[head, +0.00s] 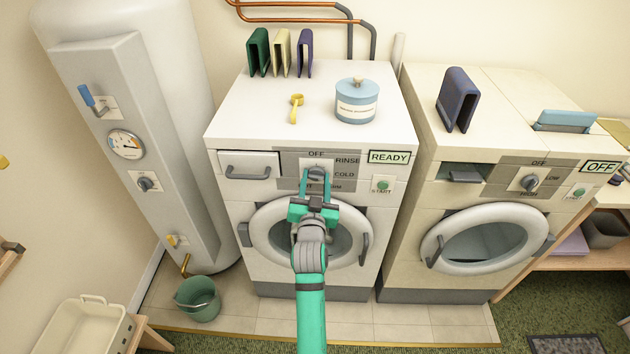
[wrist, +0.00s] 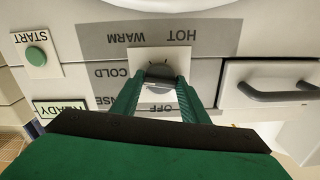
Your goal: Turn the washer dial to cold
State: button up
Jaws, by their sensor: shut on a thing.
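The washer (head: 232,133) is the left white machine, with a READY display (head: 389,157) and a green START button (head: 384,186). Its grey dial (head: 315,172) sits on a panel marked OFF, RINSE and COLD in the head view. The wrist view shows the panel upside down, with WARM and HOT also readable around the dial (wrist: 160,71). My gripper (head: 317,181) reaches the dial from the front, one green finger on each side, shut on it. It also shows in the wrist view (wrist: 160,88). I cannot tell which mark the dial points to.
A dryer (head: 440,120) reading OFF stands to the right. A detergent drawer (head: 249,165) is left of the dial. The round door (head: 262,232) is below, behind my arm. A blue canister (head: 356,105) and yellow scoop (head: 296,105) sit on top. A green bucket (head: 198,300) is on the floor.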

jog(key=o, duration=1.1)
jog(key=shift+c, duration=0.2)
jog(key=shift+s, duration=0.1)
jog(key=s+a, duration=0.1)
jog(key=s, duration=0.9)
jog(key=shift+s+a, duration=0.25)
jog(key=shift+s, duration=0.05)
jog(key=shift+f, duration=0.1)
